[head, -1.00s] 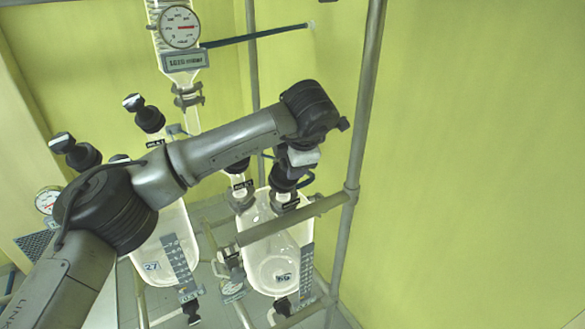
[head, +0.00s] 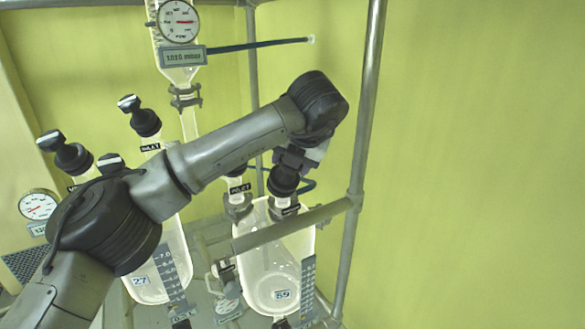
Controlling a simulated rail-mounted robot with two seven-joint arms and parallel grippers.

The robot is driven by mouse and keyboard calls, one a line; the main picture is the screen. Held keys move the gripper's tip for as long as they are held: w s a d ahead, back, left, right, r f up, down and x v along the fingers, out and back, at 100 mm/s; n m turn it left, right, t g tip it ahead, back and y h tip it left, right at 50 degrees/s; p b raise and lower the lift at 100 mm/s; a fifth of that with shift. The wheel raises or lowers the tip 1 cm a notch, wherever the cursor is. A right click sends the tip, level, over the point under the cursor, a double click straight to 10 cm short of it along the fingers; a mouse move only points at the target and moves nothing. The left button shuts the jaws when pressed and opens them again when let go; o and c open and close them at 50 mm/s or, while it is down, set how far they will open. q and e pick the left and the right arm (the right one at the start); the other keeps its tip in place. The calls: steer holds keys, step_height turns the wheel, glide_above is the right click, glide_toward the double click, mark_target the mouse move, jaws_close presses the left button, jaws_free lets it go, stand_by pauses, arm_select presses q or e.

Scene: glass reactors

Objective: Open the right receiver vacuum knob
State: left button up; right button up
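The right receiver (head: 268,283) is a clear glass vessel labelled 59, hanging in the metal frame. Two black fittings stand on its top. The right one, a black knob (head: 284,182), sits directly below my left gripper (head: 291,163); its upper part is hidden by the gripper. The tag below this knob is too small to read. The left fitting, with an inlet-type tag (head: 240,188), is partly behind my forearm. My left arm comes in from the left and its gripper points down at the knob. The fingers are too small and covered to show their opening. My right gripper is not in view.
A left receiver (head: 150,288) labelled 27 has several black knobs above it (head: 143,118). A gauge (head: 178,22) with a 1010 mbar display is above. A frame post (head: 362,140) and crossbar (head: 290,226) stand close to the right receiver. The right side is open wall.

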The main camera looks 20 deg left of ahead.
arm_select(q)
steer(key=n+b, duration=0.2)
steer(key=n, duration=0.2)
steer(key=shift+f+n, duration=0.1)
steer(key=shift+n, duration=0.2)
steer(key=n+b, duration=0.2)
steer(key=n, duration=0.1)
steer(key=shift+n+y, duration=0.4)
steer(key=n+b, duration=0.2)
steer(key=n, duration=0.2)
steer(key=shift+n, duration=0.3)
steer(key=n+b, duration=0.1)
steer(key=n, duration=0.2)
steer(key=shift+n+g+b, duration=0.4)
steer(key=n+b, duration=0.1)
steer(key=n, duration=0.3)
steer(key=n+b, duration=0.1)
steer(key=n, duration=0.4)
steer(key=shift+g+b, duration=0.3)
steer(key=n, duration=0.5)
steer(key=shift+b, duration=0.3)
steer(key=shift+n+h, duration=0.3)
steer(key=shift+n, duration=0.7)
